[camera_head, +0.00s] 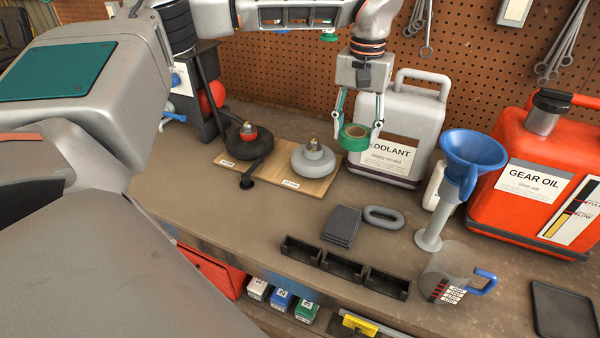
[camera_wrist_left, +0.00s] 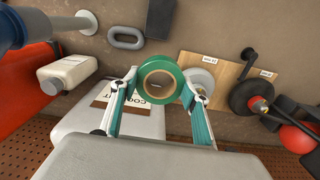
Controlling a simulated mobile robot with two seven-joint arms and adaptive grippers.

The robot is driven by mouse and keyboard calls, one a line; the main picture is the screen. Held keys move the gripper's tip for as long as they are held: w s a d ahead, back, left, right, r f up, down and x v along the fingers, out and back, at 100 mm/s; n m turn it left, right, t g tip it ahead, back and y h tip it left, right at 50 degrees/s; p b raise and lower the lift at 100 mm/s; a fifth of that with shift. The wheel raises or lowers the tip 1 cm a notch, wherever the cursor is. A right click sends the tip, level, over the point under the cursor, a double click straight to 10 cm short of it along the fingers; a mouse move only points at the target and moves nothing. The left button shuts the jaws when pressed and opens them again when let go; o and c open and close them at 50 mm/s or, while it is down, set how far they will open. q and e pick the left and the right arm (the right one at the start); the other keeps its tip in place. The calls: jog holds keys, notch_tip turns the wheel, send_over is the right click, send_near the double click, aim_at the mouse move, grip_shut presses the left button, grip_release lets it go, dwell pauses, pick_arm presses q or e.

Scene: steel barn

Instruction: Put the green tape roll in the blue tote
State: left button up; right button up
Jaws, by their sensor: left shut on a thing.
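The green tape roll (camera_head: 354,143) is held between the fingers of my left gripper (camera_head: 358,126), in front of the grey coolant jug and apparently above the bench. In the left wrist view the roll (camera_wrist_left: 160,68) shows its ring face and open centre, with a teal finger of my left gripper (camera_wrist_left: 160,85) on each side. I cannot pick out a blue tote for certain in either view. My right gripper is not in view.
The coolant jug (camera_head: 398,120) stands right behind the roll. A blue funnel (camera_head: 472,150), red gear oil can (camera_head: 530,170), black divided tray (camera_head: 342,267) and clear jug (camera_head: 450,270) occupy the bench's right and front.

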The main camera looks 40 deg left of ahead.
aim_at(346, 202)
pick_arm(q)
notch_tip(346, 202, down, 20)
jog(key=shift+w+r, duration=0.15)
jog(key=shift+r, duration=0.1)
dwell(0.3)
jog(key=shift+f, duration=0.1)
jog(key=o, duration=0.9)
